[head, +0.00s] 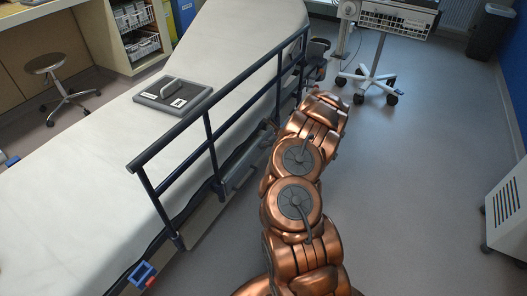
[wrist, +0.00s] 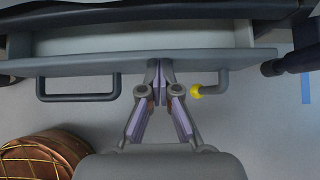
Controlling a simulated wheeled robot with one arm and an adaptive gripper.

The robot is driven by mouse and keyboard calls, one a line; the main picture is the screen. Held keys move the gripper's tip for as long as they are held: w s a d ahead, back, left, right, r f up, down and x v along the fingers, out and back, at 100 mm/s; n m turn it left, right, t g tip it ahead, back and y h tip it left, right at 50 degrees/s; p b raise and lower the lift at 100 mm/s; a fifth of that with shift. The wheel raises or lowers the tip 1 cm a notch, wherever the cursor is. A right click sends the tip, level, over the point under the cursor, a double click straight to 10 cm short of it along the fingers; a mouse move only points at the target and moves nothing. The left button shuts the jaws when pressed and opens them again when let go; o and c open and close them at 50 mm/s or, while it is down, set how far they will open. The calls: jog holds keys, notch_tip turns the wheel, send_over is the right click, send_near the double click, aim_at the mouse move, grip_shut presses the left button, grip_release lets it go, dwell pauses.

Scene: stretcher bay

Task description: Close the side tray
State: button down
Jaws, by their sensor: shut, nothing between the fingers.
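In the wrist view the side tray shows as a shallow grey drawer with a long front panel (wrist: 60,64). A pale interior strip is visible between that panel and the dark stretcher edge, so the tray stands at least partly out. A dark loop handle (wrist: 78,98) is on the panel's left part. A grey bent bar with a yellow tip (wrist: 208,88) is on its right part. My gripper (wrist: 160,68) is shut and empty, with its fingertips at the panel between handle and bar. I cannot tell whether they touch. My arm hides part of the stretcher side in the head view.
The stretcher's white mattress (head: 75,185) carries a dark pad with a handle (head: 173,93). A blue side rail (head: 210,130) stands up along its edge. A wheeled stand (head: 372,75) is at the back. Grey floor (head: 410,170) is clear to the right, before a white cabinet (head: 508,215).

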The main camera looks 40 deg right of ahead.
jog(key=w, duration=0.1)
jog(key=w+a, duration=0.1)
jog(key=shift+w+f, duration=0.1)
jog(key=shift+w, duration=0.3)
jog(key=shift+w+a, duration=0.15)
jog(key=shift+w, duration=0.05)
jog(key=shift+w+a, duration=0.1)
jog(key=shift+a, duration=0.1)
jog(key=s+d, duration=0.2)
jog(key=s, duration=0.2)
jog(key=p, duration=0.1)
send_near(257, 144)
jog(key=s, duration=0.1)
jog(key=s+d, duration=0.1)
jog(key=s+r, duration=0.1)
jog(key=s, duration=0.1)
jog(key=shift+d, duration=0.35)
